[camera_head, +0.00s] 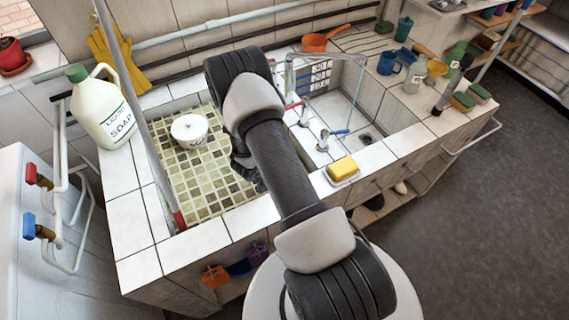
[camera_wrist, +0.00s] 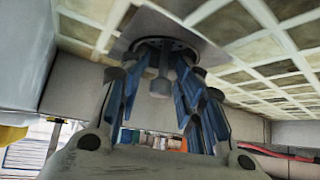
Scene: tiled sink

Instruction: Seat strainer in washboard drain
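In the wrist view, which looks upside down, my gripper (camera_wrist: 160,68) has its two blue-padded fingers spread. Between them is the grey knob (camera_wrist: 160,85) of what looks like the strainer, with visible gaps on both sides. The knob stands over a dark round rim (camera_wrist: 165,45) in a square metal drain plate (camera_wrist: 215,38). I cannot tell how deep the strainer sits. In the head view, my gripper (camera_head: 247,174) is low in the left, mosaic-floored basin (camera_head: 210,185), mostly hidden by my arm. The drain and strainer are hidden there.
A white round pot (camera_head: 189,130) stands in the same basin, left of my gripper. A soap jug (camera_head: 103,112) is on the left ledge. A yellow sponge (camera_head: 342,168) lies on the front ledge. The right basin (camera_head: 345,120) has a wire rack and pipes.

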